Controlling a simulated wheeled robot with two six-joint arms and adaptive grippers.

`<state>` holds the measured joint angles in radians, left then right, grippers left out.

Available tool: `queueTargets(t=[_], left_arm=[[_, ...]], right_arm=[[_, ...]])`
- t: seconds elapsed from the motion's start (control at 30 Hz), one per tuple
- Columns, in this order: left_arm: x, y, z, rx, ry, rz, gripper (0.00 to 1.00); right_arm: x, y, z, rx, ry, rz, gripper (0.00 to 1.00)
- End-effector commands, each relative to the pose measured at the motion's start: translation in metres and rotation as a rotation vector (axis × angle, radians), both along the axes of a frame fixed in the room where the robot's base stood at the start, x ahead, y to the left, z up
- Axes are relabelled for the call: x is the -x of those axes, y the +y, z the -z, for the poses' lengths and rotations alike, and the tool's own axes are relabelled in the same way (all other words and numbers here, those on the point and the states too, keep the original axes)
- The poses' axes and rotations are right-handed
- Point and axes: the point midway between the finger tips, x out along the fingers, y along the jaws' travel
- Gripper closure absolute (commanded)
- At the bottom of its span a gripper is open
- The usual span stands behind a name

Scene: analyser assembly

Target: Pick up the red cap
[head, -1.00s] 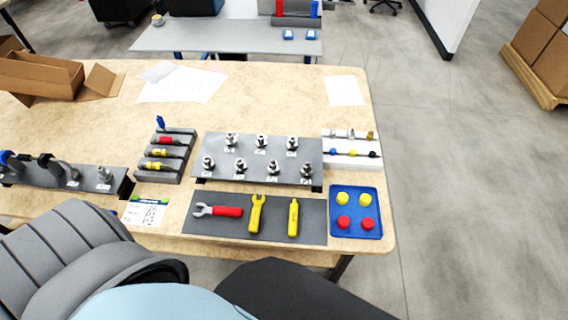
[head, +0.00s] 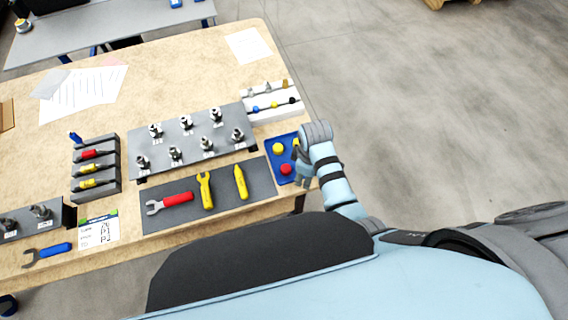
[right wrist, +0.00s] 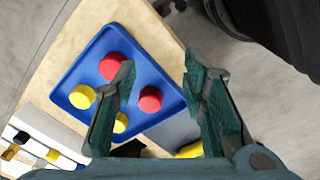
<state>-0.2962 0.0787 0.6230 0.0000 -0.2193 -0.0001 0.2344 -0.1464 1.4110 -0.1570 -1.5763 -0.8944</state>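A blue tray (head: 270,147) at the right front corner of the table holds red and yellow caps. One red cap (head: 285,169) shows in the head view; the other is hidden by my right arm. In the right wrist view both red caps show, one at the tray's upper part (right wrist: 111,66) and one nearer the fingers (right wrist: 151,99). Two yellow caps (right wrist: 82,96) (right wrist: 120,122) lie beside them. My right gripper (right wrist: 158,78) is open and empty, above the tray's edge, its left fingertip overlapping the view between the red caps. My left gripper is not in view.
A dark mat (head: 156,221) with a wrench and other tools lies left of the tray. A grey fixture (head: 215,151) with metal fittings and a white rack (head: 262,120) stand behind. The floor right of the table is clear.

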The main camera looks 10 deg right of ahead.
Motion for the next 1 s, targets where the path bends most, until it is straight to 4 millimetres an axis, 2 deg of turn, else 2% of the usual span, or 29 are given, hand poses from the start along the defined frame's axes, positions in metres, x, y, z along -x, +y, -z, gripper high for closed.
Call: queueTargets(t=[0.03, 0.13, 0.2, 0.27, 0.43, 0.53, 0.73, 0.9, 1.0], left_arm=[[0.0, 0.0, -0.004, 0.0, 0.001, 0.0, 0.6], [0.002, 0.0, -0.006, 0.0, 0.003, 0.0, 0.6], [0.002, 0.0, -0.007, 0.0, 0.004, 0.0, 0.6], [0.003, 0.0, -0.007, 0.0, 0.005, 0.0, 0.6], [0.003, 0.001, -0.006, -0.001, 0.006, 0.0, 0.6], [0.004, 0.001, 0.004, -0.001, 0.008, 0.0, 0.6], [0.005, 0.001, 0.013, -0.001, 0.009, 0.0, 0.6], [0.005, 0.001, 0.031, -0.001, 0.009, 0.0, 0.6], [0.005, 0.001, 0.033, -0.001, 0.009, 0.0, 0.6]], right_arm=[[-0.021, 0.015, -0.028, -0.004, 0.009, -0.105, 0.61], [-0.045, 0.037, -0.075, 0.0, 0.045, -0.311, 0.61], [-0.053, 0.045, -0.095, 0.003, 0.062, -0.406, 0.61], [-0.055, 0.048, -0.097, 0.004, 0.073, -0.449, 0.61], [-0.054, 0.049, -0.054, 0.004, 0.079, -0.46, 0.61], [-0.055, 0.049, -0.027, 0.004, 0.077, -0.46, 0.61], [-0.056, 0.048, 0.002, 0.004, 0.075, -0.457, 0.61], [-0.058, 0.047, 0.037, 0.003, 0.075, -0.458, 0.61], [-0.058, 0.047, 0.044, 0.003, 0.074, -0.456, 0.61]])
